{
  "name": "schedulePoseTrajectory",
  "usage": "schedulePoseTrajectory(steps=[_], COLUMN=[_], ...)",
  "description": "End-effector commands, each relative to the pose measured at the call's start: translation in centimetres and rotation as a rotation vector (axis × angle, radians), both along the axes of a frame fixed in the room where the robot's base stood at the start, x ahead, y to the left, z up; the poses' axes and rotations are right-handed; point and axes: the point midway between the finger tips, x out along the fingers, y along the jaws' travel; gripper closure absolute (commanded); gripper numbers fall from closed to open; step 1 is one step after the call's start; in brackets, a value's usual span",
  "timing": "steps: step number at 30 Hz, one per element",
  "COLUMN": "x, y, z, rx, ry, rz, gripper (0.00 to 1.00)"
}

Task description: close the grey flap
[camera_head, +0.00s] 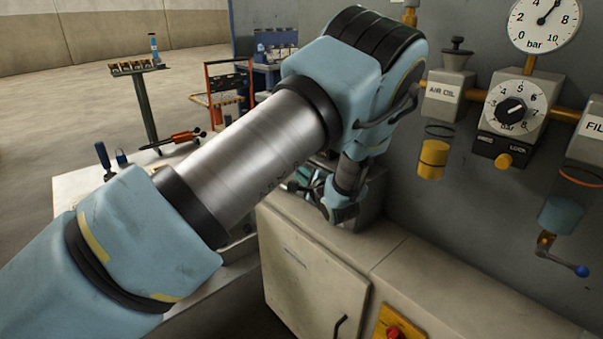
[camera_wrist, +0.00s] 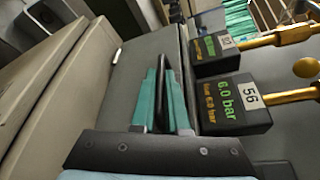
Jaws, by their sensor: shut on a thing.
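My gripper (camera_wrist: 163,82) shows its two teal-padded fingers in the wrist view, with a dark curved bar (camera_wrist: 162,66) between them. It is shut on this bar, which looks like a handle. A plain grey panel (camera_wrist: 122,95) lies behind and left of the fingers; it appears to be the grey flap. I cannot tell its exact angle. In the head view my wrist is bent down over the bench by a small grey box (camera_head: 368,212). My arm hides most of that box and the fingertips there.
A beige cabinet (camera_head: 312,270) with a black handle stands below. The grey wall at right carries a pressure dial (camera_head: 515,108), a yellow cup (camera_head: 433,159) and a blue-tipped valve lever (camera_head: 565,262). Two black pressure displays (camera_wrist: 234,104) sit close right of my fingers.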

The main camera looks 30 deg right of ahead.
Motion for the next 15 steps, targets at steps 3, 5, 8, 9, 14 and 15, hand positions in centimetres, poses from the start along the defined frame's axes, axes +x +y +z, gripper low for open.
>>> schedulePoseTrajectory(steps=[3, 5, 8, 9, 14, 15], x=[-0.04, -0.03, -0.03, -0.03, -0.02, -0.02], y=[-0.27, -0.29, -0.31, -0.33, -0.26, -0.24], z=[0.06, 0.07, 0.09, 0.11, 0.10, 0.09], rx=[-0.004, -0.004, -0.004, -0.004, -0.004, -0.004], ry=[0.000, 0.000, -0.001, -0.001, 0.000, -0.001], rz=[-0.004, -0.004, -0.006, -0.006, -0.004, -0.003], gripper=[1.00, 1.00, 1.00, 0.84, 0.75, 0.75])
